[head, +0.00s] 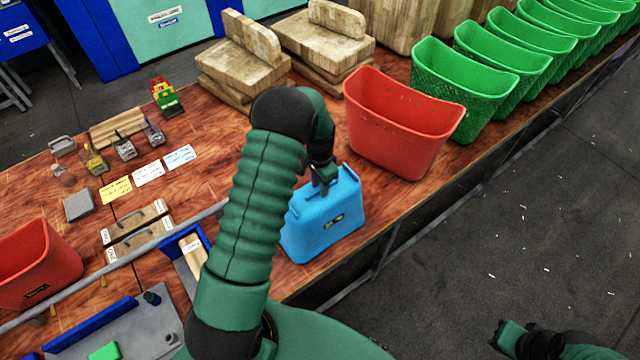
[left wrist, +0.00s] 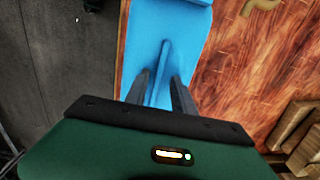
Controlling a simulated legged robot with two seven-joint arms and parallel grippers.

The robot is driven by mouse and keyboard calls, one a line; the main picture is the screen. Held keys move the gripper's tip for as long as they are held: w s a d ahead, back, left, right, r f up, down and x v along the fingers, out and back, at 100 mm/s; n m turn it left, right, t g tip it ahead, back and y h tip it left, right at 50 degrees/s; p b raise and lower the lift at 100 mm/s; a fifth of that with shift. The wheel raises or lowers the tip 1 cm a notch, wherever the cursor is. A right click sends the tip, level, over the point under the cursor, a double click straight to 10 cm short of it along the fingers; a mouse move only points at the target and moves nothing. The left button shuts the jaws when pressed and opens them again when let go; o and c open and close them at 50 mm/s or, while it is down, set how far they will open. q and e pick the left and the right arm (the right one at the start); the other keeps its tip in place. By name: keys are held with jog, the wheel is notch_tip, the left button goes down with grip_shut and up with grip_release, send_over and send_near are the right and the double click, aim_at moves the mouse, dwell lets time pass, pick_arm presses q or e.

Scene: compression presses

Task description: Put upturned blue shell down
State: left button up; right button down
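The blue shell (head: 325,222) is a box-like part on the wooden bench, close to the front edge. Its underside appears to rest on the bench top. My left gripper (head: 324,180) is at the top of the shell, pointing down. In the left wrist view the blue shell (left wrist: 162,25) fills the middle, with a thin raised rib between the two fingers of the left gripper (left wrist: 160,82). The fingers stand apart, one on each side of the rib, with blue showing between. My right gripper (head: 508,336) is at the lower right, off the bench; its fingers are unclear.
A red bin (head: 400,125) stands just right of the shell, with a row of green bins (head: 462,90) beyond. Wooden blocks (head: 240,60) are behind. A metal rail (head: 110,272) and another red bin (head: 35,265) are at left.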

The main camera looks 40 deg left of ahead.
pick_arm(q)
jog(key=shift+a, duration=0.25)
pick_arm(e)
jog(key=shift+a+r, duration=0.1)
jog(key=shift+a, duration=0.2)
